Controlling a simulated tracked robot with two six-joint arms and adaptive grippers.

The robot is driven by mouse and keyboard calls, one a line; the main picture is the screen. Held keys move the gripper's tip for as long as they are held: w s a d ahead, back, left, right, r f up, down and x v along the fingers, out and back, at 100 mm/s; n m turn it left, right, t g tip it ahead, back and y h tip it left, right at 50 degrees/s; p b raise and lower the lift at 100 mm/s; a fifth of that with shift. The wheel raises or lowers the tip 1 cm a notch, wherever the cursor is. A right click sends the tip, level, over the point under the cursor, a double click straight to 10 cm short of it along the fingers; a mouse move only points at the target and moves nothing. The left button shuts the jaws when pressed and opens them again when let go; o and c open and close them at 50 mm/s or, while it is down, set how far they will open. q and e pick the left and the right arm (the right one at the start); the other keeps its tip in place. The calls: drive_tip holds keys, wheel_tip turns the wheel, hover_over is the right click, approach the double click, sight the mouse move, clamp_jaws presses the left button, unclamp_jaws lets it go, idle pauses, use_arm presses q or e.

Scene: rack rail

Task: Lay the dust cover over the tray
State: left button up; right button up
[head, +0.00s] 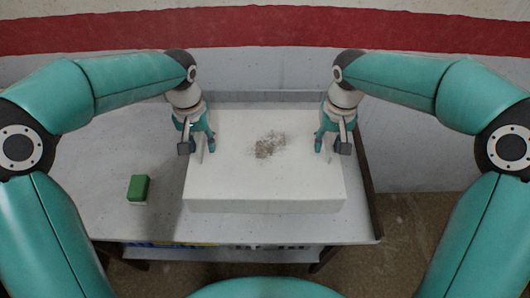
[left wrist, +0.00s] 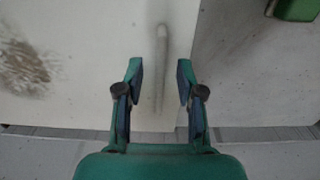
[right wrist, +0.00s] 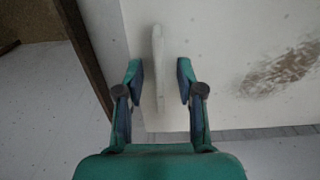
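A large white box-shaped thing (head: 240,190) with a brown speckled patch (head: 270,145) on its top lies on the table. I take it for the dust cover; no separate tray can be made out. A pale upright bar shows at its left side in the left wrist view (left wrist: 161,70), and another at its right side in the right wrist view (right wrist: 158,70). My left gripper (head: 197,146) is open, its fingers on either side of the left bar. My right gripper (head: 333,146) is open, its fingers on either side of the right bar. Contact cannot be told.
A green block (head: 139,187) lies on the table (head: 110,200) left of the white thing. The table's dark right edge (head: 367,190) is close to it. A wall with a red band (head: 260,28) stands behind. Items on a lower shelf show under the front edge.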

use_arm(q)
clamp_jaws()
use_arm(e)
clamp_jaws()
use_arm(q)
drive_tip(key=shift+r, duration=0.15)
use_arm(e)
drive_tip(key=shift+r, duration=0.15)
